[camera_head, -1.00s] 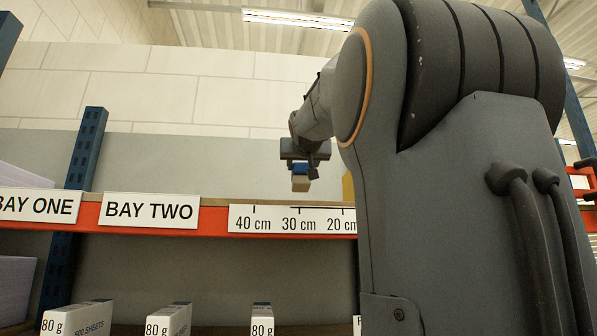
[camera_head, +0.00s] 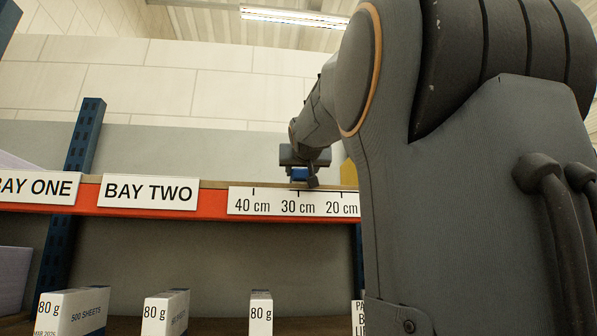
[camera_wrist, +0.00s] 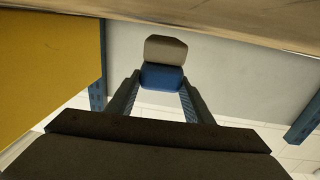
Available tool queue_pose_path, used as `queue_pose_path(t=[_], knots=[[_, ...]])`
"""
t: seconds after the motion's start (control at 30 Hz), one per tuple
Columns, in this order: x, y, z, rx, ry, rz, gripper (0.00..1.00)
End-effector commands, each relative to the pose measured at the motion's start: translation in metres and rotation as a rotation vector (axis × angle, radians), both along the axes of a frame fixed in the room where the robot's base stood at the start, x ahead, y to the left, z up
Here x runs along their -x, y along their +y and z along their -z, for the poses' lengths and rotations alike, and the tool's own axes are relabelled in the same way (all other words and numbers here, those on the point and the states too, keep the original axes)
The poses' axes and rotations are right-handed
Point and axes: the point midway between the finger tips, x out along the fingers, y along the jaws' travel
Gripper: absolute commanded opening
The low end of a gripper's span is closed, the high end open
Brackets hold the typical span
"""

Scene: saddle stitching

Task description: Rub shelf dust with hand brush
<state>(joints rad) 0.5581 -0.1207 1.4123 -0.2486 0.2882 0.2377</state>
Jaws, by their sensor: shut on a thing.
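My gripper (camera_head: 304,168) is shut on a hand brush, whose blue body (camera_head: 300,174) shows just above the shelf's front edge, behind the 30 cm mark. In the wrist view the brush has a blue block (camera_wrist: 161,77) between the fingers and a grey-beige end (camera_wrist: 165,49) pointing toward the shelf board (camera_wrist: 240,18). In the head view that end is hidden behind the shelf edge (camera_head: 215,200). I cannot tell whether it touches the board. No dust can be made out.
A yellow block (camera_wrist: 50,60) stands beside the brush; a sliver (camera_head: 349,173) shows by my arm. A ruler strip (camera_head: 293,202) and a BAY TWO label (camera_head: 150,191) are on the orange beam. A blue upright (camera_head: 85,135) stands left.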

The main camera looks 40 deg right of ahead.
Motion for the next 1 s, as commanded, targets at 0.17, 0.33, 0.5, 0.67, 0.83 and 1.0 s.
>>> queue_pose_path(t=[0.17,0.33,0.5,0.67,0.83,1.0], knots=[[0.000,0.000,-0.001,0.001,-0.001,0.000,0.16],[0.000,0.000,-0.001,0.001,-0.001,0.000,0.16],[0.000,0.000,0.002,0.001,-0.001,0.000,0.16],[0.000,0.000,0.003,0.001,-0.001,0.000,0.16],[0.004,0.002,0.003,0.000,-0.002,0.000,0.16],[0.014,0.009,0.003,0.000,-0.002,0.000,0.16]])
